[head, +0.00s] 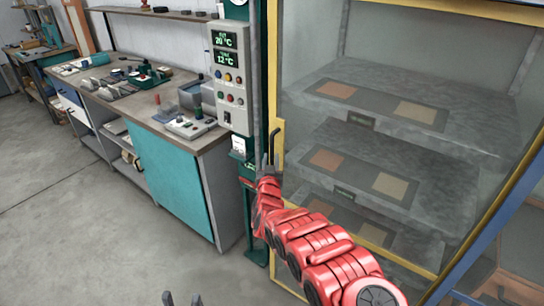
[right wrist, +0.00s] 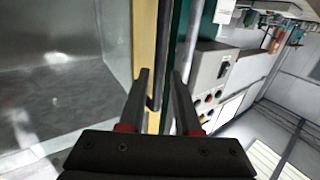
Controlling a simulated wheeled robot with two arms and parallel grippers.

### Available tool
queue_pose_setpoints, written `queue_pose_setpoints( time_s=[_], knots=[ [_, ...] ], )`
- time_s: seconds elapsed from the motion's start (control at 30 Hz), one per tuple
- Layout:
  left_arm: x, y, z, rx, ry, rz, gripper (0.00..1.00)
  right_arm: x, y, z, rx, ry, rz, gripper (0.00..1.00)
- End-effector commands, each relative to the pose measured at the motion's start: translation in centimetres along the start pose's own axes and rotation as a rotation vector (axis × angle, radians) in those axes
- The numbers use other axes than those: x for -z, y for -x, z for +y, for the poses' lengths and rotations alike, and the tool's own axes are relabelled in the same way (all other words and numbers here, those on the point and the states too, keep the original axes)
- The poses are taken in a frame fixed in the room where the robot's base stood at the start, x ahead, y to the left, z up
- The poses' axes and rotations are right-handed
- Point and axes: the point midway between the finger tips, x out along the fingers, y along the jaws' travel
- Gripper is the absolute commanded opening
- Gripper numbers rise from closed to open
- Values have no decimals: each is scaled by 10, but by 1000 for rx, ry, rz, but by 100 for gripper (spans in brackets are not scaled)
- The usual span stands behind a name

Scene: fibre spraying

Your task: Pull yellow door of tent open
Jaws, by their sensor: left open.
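The yellow-framed door (head: 277,150) of the clear-walled tent is shut, with a dark upright handle (head: 272,145) on its left edge. My right gripper (head: 265,166), on the red arm, is at the lower end of this handle. In the right wrist view its two fingers (right wrist: 163,100) are apart, with the dark handle (right wrist: 152,104) between them, closer to the left finger. I cannot tell whether that finger touches it. The yellow door edge (right wrist: 145,40) stands behind the fingers. My left gripper (head: 182,299) is open and empty at the bottom edge; only its fingertips show.
Inside the tent are grey shelves (head: 400,85) with orange and tan panels. A control box (head: 228,75) on a green post stands close left of the handle. A workbench (head: 170,150) with tools runs along the left. The grey floor (head: 80,230) is clear in front.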

Motion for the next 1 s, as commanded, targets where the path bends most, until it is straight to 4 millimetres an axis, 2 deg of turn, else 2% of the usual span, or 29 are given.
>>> queue_pose_setpoints(
  time_s=[0.17, 0.2, 0.23, 0.43, 0.87, 0.9, 1.0],
  knots=[
    [0, 2, 0, 0, 0, 0, 50, 2, -13, 2, 1, 4, 8, 32],
    [-3, 20, 1, 0, 0, 1, 50, -8, -18, 2, -4, 3, 7, 32],
    [-4, 25, 1, 0, 0, 0, 50, -8, -21, 2, -4, 3, 6, 32],
    [-8, 47, 2, 0, 0, 0, 50, -4, -36, 2, -3, 4, 4, 32],
    [-9, 52, 3, 0, 0, 0, 50, 1, -41, 1, 2, 6, 3, 32],
    [-9, 52, 3, 0, 0, 0, 50, 1, -41, 1, 2, 6, 3, 30],
    [-9, 52, 3, 0, 0, 0, 50, 1, -41, 2, 1, 6, 3, 12]
  ],
)
